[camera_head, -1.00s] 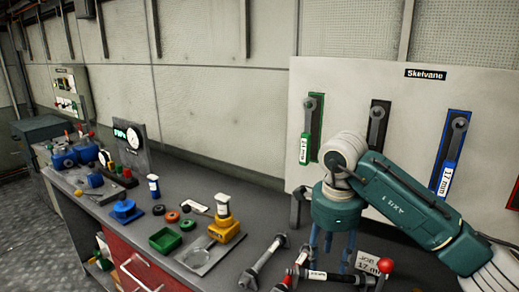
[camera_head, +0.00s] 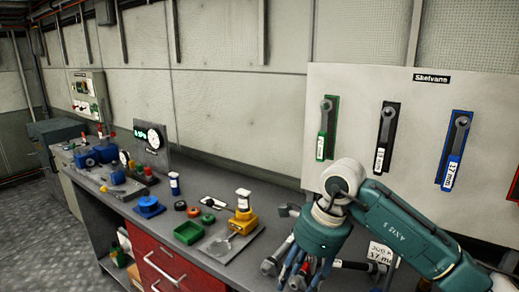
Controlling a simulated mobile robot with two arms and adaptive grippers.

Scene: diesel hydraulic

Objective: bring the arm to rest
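My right arm (camera_head: 405,228), green with white joints, comes in from the right. My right gripper (camera_head: 302,276) points down over the front right of the bench (camera_head: 262,198), with its blue-grey fingers cut by the bottom edge. Grey metal rods or fittings (camera_head: 277,255) lie beside and behind the fingers. Whether the fingers are apart, or touch or hold anything, I cannot tell. My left arm and gripper are not in view.
A tool board (camera_head: 350,85) holds hanging wrenches, including one on a blue backing (camera_head: 455,145). A job card (camera_head: 380,253) stands near my forearm. A green tray (camera_head: 188,232), a yellow fitting (camera_head: 242,222) and a gauge (camera_head: 154,138) are on the bench farther left.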

